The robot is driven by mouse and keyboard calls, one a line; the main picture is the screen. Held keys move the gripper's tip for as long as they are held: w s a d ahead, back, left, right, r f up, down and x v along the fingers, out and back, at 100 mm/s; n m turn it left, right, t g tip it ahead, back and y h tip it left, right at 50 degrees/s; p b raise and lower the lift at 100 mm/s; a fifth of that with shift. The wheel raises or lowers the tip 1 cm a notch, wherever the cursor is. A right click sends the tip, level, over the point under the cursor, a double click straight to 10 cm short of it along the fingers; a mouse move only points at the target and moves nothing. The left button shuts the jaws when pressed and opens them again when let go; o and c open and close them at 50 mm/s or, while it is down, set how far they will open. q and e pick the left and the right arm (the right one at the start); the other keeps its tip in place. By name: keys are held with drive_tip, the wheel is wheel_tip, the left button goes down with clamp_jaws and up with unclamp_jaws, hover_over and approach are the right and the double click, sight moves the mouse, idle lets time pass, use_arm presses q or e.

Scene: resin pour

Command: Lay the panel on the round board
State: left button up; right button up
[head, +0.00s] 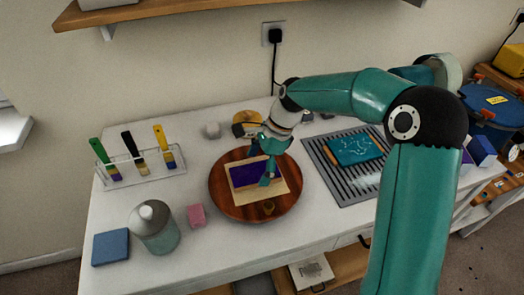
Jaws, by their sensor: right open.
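A panel (245,175) with a dark purple field and pale wood edges lies on the round wooden board (222,202), a little tilted in the picture. My right gripper (267,178) is open and points down over the right part of the panel. Its fingers cover some of the purple face, and I cannot tell whether they touch it. A second panel, teal with pale line markings (355,149), lies on the slotted grey rack (327,180) to the right. My left gripper is out of view.
A clear stand (140,173) holds several brushes at the left. A grey-green bottle (155,232), a blue block (110,247) and a pink block (197,216) stand at the front left. A shelf hangs above.

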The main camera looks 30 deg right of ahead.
drive_tip(key=v, duration=1.1)
drive_tip(key=shift+d+r, duration=0.1)
drive_tip(key=shift+s, duration=0.15)
